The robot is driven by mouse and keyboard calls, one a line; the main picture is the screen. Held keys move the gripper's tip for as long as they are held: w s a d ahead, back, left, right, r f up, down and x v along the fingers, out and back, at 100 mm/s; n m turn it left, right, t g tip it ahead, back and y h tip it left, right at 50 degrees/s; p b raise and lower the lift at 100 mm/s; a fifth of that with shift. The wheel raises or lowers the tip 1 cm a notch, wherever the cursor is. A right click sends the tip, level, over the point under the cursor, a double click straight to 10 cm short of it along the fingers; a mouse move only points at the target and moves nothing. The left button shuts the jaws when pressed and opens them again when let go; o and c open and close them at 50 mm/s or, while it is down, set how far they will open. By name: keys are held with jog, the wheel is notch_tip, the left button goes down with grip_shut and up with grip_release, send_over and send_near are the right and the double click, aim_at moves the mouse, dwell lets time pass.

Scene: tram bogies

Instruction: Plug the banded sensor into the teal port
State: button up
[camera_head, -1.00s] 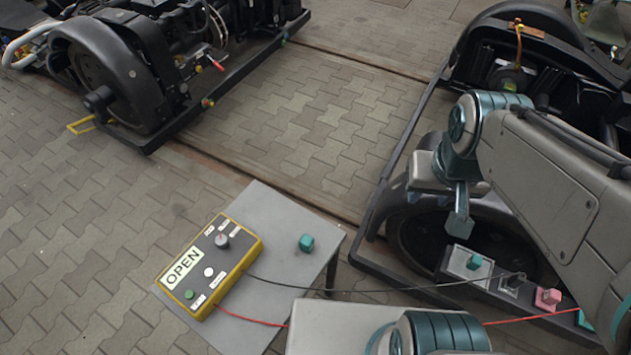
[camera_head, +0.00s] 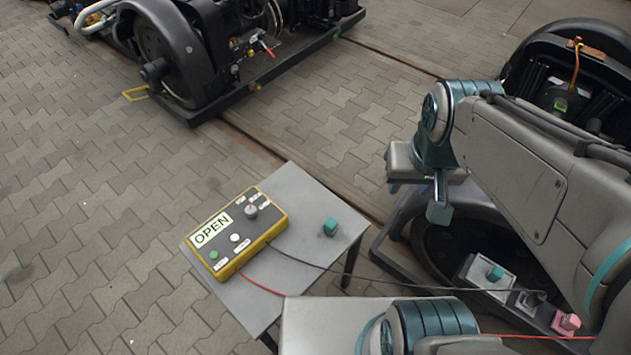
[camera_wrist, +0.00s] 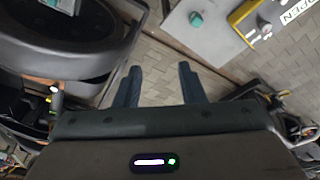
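My gripper (camera_wrist: 160,82) is open, with bare paving between its two blue-grey fingers in the wrist view. In the head view my wrist hangs above the right bogie's near wheel, to the right of the grey table. A teal piece (camera_head: 494,272) sits on a light grey block on the right bogie frame, beside a pink block (camera_head: 566,322). No bands can be made out on either teal piece, so I cannot tell sensor from port.
A yellow box (camera_head: 235,235) marked OPEN lies on the grey table (camera_head: 300,185). Its black and red cables run right towards the bogie frame. The left bogie (camera_head: 165,50) stands at the back left.

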jog(key=shift+o, duration=0.3)
jog(key=shift+d, duration=0.1)
jog(key=o, duration=0.4)
jog(key=m+g+b, duration=0.3)
jog(key=m+b, duration=0.4)
send_over(330, 223)
notch_tip(330, 223, down, 24)
jog(key=shift+f, duration=0.15)
notch_tip(330, 223, down, 9)
jog(key=shift+r+b, duration=0.2)
jog(key=shift+b, duration=0.65)
